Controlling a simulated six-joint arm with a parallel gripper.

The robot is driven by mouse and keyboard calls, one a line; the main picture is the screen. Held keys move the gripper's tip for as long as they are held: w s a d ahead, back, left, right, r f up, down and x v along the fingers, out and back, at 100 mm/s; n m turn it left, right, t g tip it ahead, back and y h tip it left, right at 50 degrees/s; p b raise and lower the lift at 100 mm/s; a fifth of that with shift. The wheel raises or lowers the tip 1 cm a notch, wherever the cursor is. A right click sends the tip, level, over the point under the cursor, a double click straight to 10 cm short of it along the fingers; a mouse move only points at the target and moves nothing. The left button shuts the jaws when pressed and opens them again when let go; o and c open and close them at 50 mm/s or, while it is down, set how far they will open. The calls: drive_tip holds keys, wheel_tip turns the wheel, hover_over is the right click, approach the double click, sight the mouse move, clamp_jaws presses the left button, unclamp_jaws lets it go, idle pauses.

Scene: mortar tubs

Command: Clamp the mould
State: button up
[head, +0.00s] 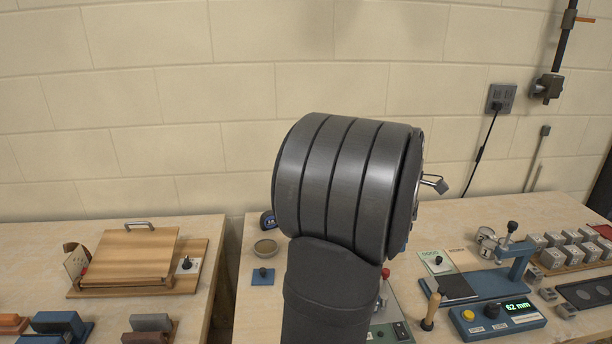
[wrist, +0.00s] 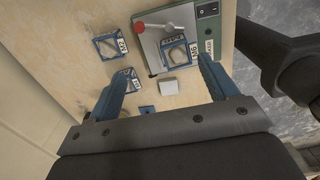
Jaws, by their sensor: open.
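In the wrist view a blue-framed mould (wrist: 178,55) with a white tag sits on a green machine (wrist: 212,27). A metal lever with a red ball (wrist: 139,27) lies beside the mould's upper edge; whether it presses on the mould I cannot tell. Two more blue moulds with tags, one farther (wrist: 109,47) and one nearer (wrist: 120,80), are on the bench to the left. My gripper (wrist: 166,68) is open and empty above the bench, its blue fingers spread wide. In the head view my arm hides most of the machine (head: 402,316); the red ball (head: 386,272) shows beside the arm.
A small grey block (wrist: 168,88) and a small blue piece (wrist: 147,109) lie between my fingers in the wrist view.

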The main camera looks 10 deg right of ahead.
drive_tip(key=shift+w+a+f, duration=0.1)
drive_tip(key=shift+w+f, duration=0.05)
drive_tip(key=shift+w, duration=0.05)
drive_tip(key=c, duration=0.7)
drive_tip(key=w+a+f+m, duration=0.2)
drive_tip(key=w, duration=0.1)
drive_tip(key=shift+w+a+f+g+h, duration=0.1)
drive_tip(key=shift+w+f+g+h, duration=0.05)
drive_tip(key=shift+g+h, duration=0.15)
clamp_jaws()
drive_tip(key=w+a+f+m+h, duration=0.1)
drive_tip(key=w+a+f+m, duration=0.2)
drive_tip(key=w+a, duration=0.1)
drive_tip(key=shift+w+f+g, duration=0.25)
drive_tip(key=shift+w+g, duration=0.05)
drive_tip(key=shift+w, duration=0.15)
